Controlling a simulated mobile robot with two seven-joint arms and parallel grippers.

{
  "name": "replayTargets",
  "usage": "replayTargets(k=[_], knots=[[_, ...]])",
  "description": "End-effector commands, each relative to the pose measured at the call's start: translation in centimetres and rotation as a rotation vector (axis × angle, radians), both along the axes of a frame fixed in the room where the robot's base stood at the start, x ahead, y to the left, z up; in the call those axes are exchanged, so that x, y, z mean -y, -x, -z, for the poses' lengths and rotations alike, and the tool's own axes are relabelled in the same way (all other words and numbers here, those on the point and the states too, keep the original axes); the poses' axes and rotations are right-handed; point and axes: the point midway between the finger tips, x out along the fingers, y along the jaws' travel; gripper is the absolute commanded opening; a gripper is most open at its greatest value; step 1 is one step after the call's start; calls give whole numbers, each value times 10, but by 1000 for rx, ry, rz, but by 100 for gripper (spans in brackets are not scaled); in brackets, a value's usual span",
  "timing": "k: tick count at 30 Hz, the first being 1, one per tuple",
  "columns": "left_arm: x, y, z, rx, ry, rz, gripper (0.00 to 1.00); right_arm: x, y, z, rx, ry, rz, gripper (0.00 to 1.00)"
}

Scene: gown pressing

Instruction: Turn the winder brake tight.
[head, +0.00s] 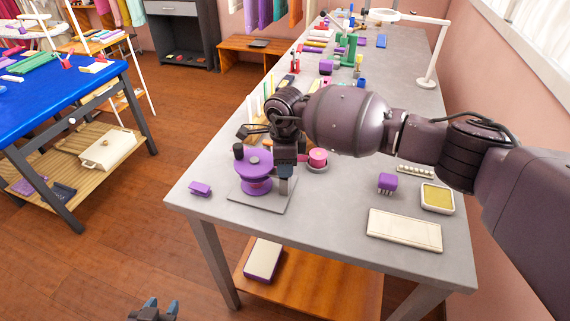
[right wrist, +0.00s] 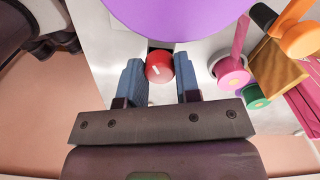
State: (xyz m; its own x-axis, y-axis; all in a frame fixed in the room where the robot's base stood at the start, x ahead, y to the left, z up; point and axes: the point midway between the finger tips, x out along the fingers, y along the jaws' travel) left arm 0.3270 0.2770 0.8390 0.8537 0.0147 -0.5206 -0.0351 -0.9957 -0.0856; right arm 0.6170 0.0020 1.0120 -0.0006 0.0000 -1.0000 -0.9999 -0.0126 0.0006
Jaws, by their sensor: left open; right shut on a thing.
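The winder (head: 256,180) has a purple wheel with a black crank knob and stands on a grey plate near the front of the grey table. Its purple wheel (right wrist: 175,14) fills the top of the right wrist view. The brake is a round red knob (right wrist: 160,66) with a short white mark, beside the wheel. My right gripper (right wrist: 158,68) is shut on this knob, one blue finger on each side. In the head view my right gripper (head: 286,178) hides the knob. My left gripper (head: 157,309) is open and empty, low at the bottom edge, away from the table.
A pink spool (head: 318,157) stands just right of the winder. A small purple block (head: 200,189) lies left of it.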

Motion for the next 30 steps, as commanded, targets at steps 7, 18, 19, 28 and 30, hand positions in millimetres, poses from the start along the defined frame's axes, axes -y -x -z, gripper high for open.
replayTargets(k=[7, 18, 19, 28, 30], knots=[[0, -1, 6, 1, 0, 0, 43, 0, 0, 1, 1, 1, 168, 7], [0, -2, 11, 3, 0, 2, 43, 0, 0, 0, 2, 0, 513, 7], [0, -2, 11, 3, 0, 2, 43, 0, 0, 0, 2, 0, 539, 7], [0, -2, 10, 4, 0, 2, 43, 0, 0, -1, 2, -1, 757, 7], [0, -2, 10, 4, 0, 2, 43, 0, 0, -1, 2, -1, 794, 7]])
